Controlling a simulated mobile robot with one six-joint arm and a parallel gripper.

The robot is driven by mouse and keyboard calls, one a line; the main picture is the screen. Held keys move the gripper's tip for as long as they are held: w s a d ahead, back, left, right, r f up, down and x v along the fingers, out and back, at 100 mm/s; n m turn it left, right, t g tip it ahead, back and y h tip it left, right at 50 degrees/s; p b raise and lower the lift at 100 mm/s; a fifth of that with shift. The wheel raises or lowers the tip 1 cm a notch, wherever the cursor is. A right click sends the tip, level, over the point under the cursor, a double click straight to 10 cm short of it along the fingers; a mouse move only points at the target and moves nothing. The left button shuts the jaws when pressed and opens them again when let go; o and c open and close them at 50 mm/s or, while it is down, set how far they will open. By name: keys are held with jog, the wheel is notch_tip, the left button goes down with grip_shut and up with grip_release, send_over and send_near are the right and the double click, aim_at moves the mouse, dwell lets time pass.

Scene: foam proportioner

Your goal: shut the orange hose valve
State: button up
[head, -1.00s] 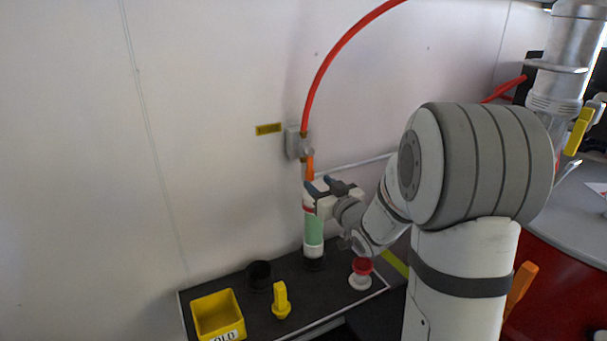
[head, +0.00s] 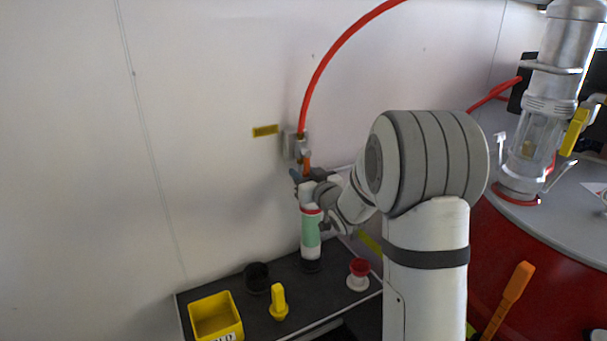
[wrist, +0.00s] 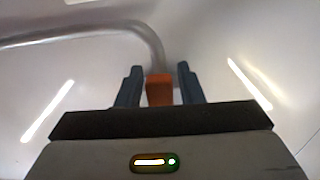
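The orange hose valve handle (head: 306,163) hangs below a grey valve body (head: 291,145) on the white wall, where the red hose (head: 330,62) comes down. My gripper (head: 300,178) is at the handle's lower part and hides it there in the head view. In the wrist view the orange handle (wrist: 159,90) lies between the two dark fingers of my gripper (wrist: 159,70). The fingers are apart, with a narrow gap on each side of the handle. Nothing is held.
A green and white cylinder (head: 311,238) stands upright just below my gripper on the black bench. A red-topped white knob (head: 358,274), yellow handle (head: 278,303), black cup (head: 257,277) and yellow bin (head: 216,318) are nearby. Another orange lever (head: 512,292) is at the red tank.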

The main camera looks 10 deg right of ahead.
grip_shut()
